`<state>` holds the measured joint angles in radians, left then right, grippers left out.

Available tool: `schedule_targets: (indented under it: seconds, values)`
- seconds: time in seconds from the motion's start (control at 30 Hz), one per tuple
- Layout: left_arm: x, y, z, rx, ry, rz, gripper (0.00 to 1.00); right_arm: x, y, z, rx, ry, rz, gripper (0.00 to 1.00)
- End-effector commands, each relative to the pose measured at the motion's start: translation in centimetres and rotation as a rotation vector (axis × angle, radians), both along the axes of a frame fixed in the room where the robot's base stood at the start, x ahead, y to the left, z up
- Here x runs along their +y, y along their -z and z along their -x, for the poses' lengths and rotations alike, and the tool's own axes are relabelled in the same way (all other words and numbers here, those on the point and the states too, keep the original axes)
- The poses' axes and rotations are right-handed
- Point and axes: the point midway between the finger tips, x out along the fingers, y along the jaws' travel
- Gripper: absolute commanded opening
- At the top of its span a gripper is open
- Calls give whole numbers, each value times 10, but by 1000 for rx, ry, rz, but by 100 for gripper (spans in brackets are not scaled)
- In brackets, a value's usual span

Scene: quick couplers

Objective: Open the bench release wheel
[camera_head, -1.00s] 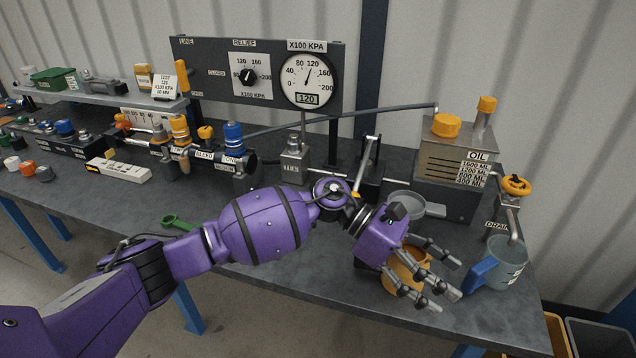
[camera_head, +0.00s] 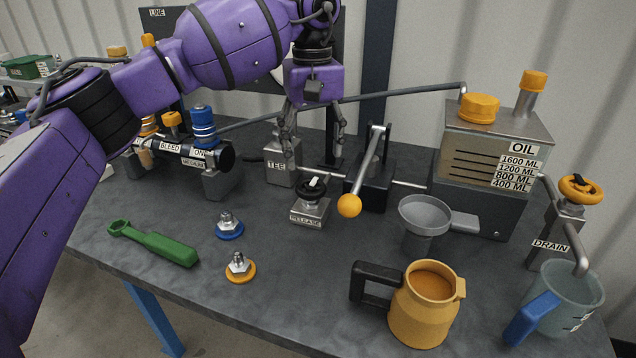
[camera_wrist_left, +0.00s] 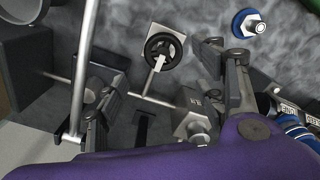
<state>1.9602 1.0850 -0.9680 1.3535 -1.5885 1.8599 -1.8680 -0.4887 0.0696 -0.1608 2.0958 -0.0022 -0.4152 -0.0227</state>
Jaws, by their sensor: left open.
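The bench release wheel is a small black wheel (camera_head: 312,189) with a white pointer, on a grey block labelled RELEASE on the bench. It also shows in the left wrist view as a black wheel (camera_wrist_left: 164,48). My left gripper (camera_head: 312,140) hangs above and behind the wheel, fingers pointing down and spread apart, with nothing between them. In the left wrist view its fingers (camera_wrist_left: 165,95) lie to either side, with the wheel beyond them. The gripper does not touch the wheel. My right gripper is not in view.
Beside the wheel are the TEE block (camera_head: 282,165) and the pump lever with a yellow knob (camera_head: 349,205). A grey funnel (camera_head: 424,215), yellow jug (camera_head: 425,305) and oil tank (camera_head: 480,165) stand right. A green wrench (camera_head: 155,243) and two fittings lie at the front left.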

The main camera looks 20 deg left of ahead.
Motion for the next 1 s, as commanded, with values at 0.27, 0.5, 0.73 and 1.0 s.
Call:
schedule_targets:
  seconds: [0.27,0.5,0.73,1.0]
  values:
    - [2,37,1,2,1,-6,64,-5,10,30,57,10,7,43]
    - [1,68,0,-1,1,-3,64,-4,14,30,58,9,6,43]
    - [1,76,0,-1,0,-2,64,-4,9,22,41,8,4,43]
    - [1,75,0,-1,0,-2,48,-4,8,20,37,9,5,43]
